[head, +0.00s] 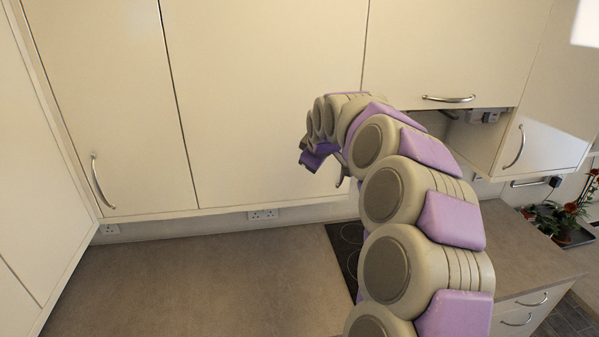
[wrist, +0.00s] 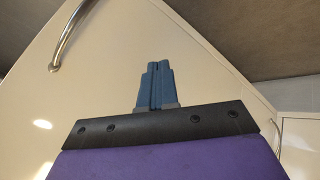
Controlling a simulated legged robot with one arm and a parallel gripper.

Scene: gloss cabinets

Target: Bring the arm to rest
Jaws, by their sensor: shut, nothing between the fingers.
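My arm rises from the lower right of the head view and bends left, in front of the upper cabinets. My gripper shows in the wrist view (wrist: 158,68), with its two blue fingers together and nothing between them. In the head view, the arm's far end hangs in front of a cabinet door (head: 265,100), and the fingertips are too small to make out. In the wrist view a cream cabinet surface (wrist: 205,65) lies behind the fingers, with a curved metal handle (wrist: 70,35) at upper left. I cannot tell how far the fingers are from it.
A brown-grey worktop (head: 190,280) lies below, clear on the left. A dark hob (head: 348,245) is partly hidden by my arm. Upper cabinets have metal handles, one at left (head: 102,182) and one at right (head: 448,98). Potted plants (head: 565,220) stand at far right.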

